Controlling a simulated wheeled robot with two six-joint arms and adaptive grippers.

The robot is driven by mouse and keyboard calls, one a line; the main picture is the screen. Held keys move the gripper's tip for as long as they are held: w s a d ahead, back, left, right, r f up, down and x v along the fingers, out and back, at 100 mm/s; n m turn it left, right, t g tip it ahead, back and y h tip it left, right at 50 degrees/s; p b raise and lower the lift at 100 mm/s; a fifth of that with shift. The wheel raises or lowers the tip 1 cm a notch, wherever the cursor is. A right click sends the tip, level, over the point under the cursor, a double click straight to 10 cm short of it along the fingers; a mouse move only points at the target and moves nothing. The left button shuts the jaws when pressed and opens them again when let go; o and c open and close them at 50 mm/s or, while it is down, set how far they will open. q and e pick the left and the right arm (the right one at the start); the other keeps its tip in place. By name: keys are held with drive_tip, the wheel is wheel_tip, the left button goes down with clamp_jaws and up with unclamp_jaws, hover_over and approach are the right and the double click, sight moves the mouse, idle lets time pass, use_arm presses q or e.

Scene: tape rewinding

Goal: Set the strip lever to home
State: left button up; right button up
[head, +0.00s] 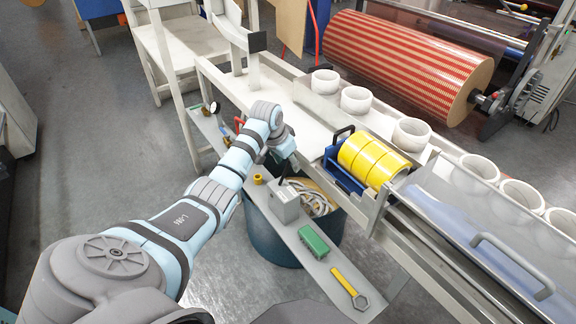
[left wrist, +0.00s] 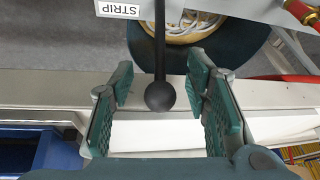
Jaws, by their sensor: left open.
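The strip lever is a thin black rod with a round black knob (left wrist: 160,97) in the left wrist view. It rises from a grey box (head: 285,205) labelled STRIP, whose label (left wrist: 119,10) shows at the top of the left wrist view. My left gripper (head: 284,150) is above and behind the box in the head view. In the left wrist view its green-padded fingers (left wrist: 160,80) are open, one on each side of the lever, with gaps on both sides of the knob. It holds nothing. My right gripper does not show.
The narrow shelf (head: 355,312) also bears a green block (head: 314,242) and a yellow wrench (head: 349,287). A dark round bin (head: 265,232) stands below. Yellow tape rolls (head: 370,160) and white rolls (head: 412,134) sit on the machine to the right.

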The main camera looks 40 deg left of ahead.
use_arm(q)
drive_tip(key=shift+w+f, duration=0.1)
drive_tip(key=shift+f, duration=0.1)
drive_tip(key=shift+c, duration=0.6)
clamp_jaws()
